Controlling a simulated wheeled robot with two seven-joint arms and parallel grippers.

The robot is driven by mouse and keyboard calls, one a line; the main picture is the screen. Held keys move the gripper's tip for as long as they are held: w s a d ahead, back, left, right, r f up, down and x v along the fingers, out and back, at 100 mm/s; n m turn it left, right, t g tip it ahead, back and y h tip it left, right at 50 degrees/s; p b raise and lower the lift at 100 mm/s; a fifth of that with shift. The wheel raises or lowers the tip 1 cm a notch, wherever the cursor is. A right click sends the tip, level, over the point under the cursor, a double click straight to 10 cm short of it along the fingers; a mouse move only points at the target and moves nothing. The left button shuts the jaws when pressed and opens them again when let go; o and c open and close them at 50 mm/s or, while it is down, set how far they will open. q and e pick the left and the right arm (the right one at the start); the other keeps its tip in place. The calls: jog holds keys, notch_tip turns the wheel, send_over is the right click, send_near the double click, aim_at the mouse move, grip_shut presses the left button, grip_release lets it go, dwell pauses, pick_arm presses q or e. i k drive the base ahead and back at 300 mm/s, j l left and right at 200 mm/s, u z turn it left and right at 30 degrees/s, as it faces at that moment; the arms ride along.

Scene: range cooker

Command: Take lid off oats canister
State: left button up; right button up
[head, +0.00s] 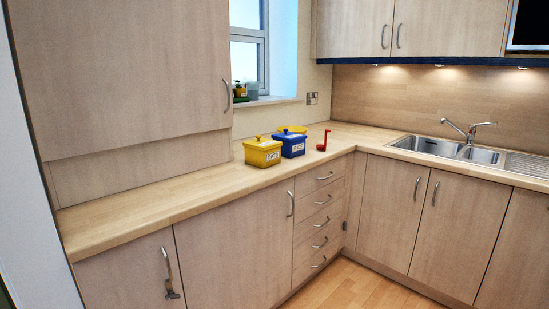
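The oats canister (262,156) is a yellow box with a white OATS label on its front. It stands on the wooden counter left of the corner. Its lid (263,143) is yellow with a small blue knob on top, and it sits on the canister. Neither of my grippers shows in the head view.
A blue canister (292,147) with a yellow knob stands close right of the oats canister, and another yellow lid (292,129) shows behind it. A red ladle-like item (324,141) stands further right. The counter (150,212) is clear to the left. A tall cabinet (125,75) rises at the left.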

aim_at(260, 143)
jog(key=i+l, duration=0.2)
jog(key=i, duration=0.7)
jog(key=i+l+z, duration=0.1)
jog(key=i, duration=0.75)
jog(key=i+l, duration=0.15)
jog(key=i, duration=0.75)
jog(key=l+z, duration=0.05)
